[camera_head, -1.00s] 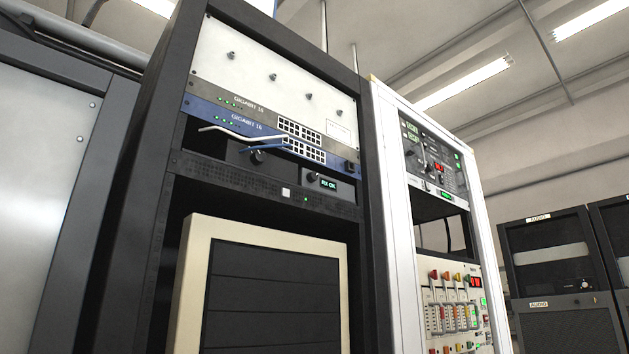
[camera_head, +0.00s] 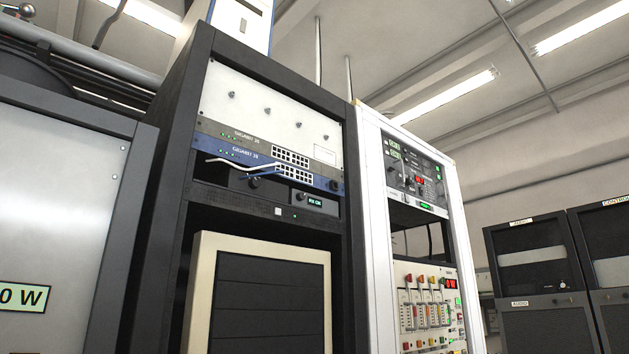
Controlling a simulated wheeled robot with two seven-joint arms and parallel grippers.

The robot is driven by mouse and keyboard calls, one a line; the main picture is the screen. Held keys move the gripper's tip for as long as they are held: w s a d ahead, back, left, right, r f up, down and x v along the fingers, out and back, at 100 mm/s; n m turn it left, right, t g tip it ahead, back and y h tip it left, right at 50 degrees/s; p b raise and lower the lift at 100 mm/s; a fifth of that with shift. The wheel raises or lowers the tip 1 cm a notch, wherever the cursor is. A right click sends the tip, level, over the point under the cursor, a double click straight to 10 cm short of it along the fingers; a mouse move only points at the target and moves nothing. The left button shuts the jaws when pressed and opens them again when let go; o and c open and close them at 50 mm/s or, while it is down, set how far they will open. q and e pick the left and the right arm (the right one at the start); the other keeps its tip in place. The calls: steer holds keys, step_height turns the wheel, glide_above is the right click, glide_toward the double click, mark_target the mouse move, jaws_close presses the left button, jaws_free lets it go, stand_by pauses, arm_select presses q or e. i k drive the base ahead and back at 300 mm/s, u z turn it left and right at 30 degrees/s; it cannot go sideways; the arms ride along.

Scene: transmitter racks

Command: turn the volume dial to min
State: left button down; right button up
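No dial carries a readable volume label. A dark round knob (camera_head: 254,182) sits on the black unit under the blue switch panel in the dark rack. A small green display (camera_head: 314,201) glows to its right. Another small knob (camera_head: 562,285) shows on the dark cabinet labelled AUDIO at the right. Its setting is too small to tell. Neither of my grippers is in view.
The dark rack (camera_head: 165,215) stands in the middle, with a pale-framed panel (camera_head: 200,290) low in it. A white rack (camera_head: 375,240) with sliders stands beside it. A grey cabinet (camera_head: 60,190) fills the left. A gap separates the white rack from the AUDIO cabinets.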

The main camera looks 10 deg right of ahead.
mark_target(300, 195)
steer(key=z, duration=0.6)
steer(key=i, duration=0.45)
steer(key=z, duration=0.1)
